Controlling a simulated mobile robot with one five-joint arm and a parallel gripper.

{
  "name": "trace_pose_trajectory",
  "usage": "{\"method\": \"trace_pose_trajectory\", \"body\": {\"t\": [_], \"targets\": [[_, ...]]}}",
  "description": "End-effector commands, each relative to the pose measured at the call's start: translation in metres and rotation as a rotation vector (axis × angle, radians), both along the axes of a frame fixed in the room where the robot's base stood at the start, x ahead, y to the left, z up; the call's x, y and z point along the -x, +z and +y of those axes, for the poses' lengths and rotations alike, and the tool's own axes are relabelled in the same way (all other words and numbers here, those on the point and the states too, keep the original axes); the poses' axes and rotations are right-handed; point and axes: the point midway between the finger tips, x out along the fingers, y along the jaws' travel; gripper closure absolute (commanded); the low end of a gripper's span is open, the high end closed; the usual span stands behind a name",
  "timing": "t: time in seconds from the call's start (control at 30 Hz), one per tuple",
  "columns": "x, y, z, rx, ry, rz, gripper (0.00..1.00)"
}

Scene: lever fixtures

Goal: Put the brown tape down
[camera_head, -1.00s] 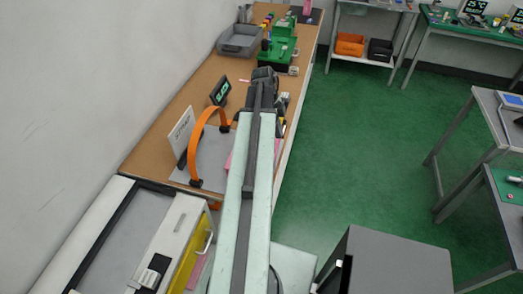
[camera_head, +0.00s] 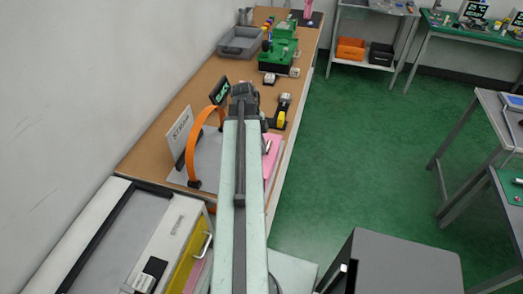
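I cannot make out the brown tape in this view; my arm may be covering it. My arm stretches forward over the wooden workbench (camera_head: 183,112). The wrist and gripper (camera_head: 244,94) are at its far end, above the bench. I see them from behind, so the fingers and anything between them are hidden.
An orange arch (camera_head: 199,142) stands on a grey plate (camera_head: 208,165) beside a white sign (camera_head: 180,134). A small dark display (camera_head: 219,91) is behind it. A pink sheet (camera_head: 272,152), a black-and-yellow item (camera_head: 281,113), a green machine (camera_head: 278,57) and a grey tray (camera_head: 239,42) are also on the bench.

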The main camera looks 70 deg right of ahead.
Motion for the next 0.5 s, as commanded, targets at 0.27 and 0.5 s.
{"method": "trace_pose_trajectory", "body": {"t": [0.27, 0.5], "targets": [[-0.0003, -0.0024, 0.0001, 0.000, 0.001, 0.000, 0.76], [-0.0005, -0.0023, 0.0001, 0.000, 0.001, 0.000, 0.76]]}}
